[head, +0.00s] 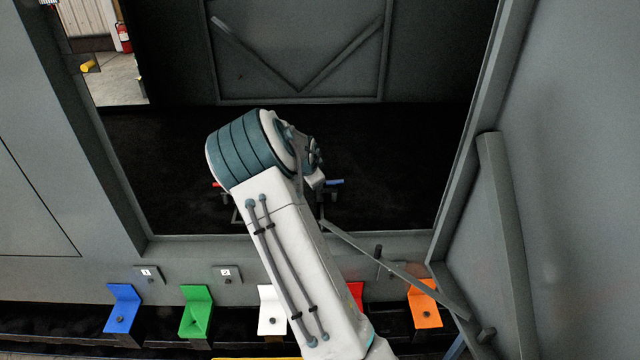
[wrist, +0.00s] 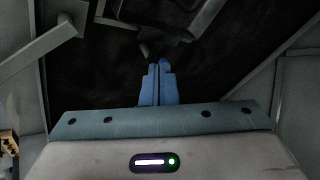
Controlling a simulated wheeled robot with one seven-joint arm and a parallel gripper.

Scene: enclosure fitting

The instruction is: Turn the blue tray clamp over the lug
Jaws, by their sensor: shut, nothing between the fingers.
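A small blue bar (head: 335,181), which looks like the blue tray clamp, shows inside the dark enclosure, just right of my wrist in the head view. It lies roughly level on a dark mount; the lug cannot be made out. My gripper shows in the wrist view as two blue fingers (wrist: 158,66) pressed together, with nothing held. The fingertips are close to a dark grey part (wrist: 165,36) of unclear shape. In the head view my arm hides the fingers and much of the area around the clamp, so I cannot tell whether they touch it.
A small red bar (head: 217,184) shows left of my wrist. Blue (head: 123,308), green (head: 196,312), white (head: 271,311), red and orange (head: 424,304) brackets line the front below the opening. A diagonal stay (head: 395,268) and an open door panel (head: 570,180) bound the right.

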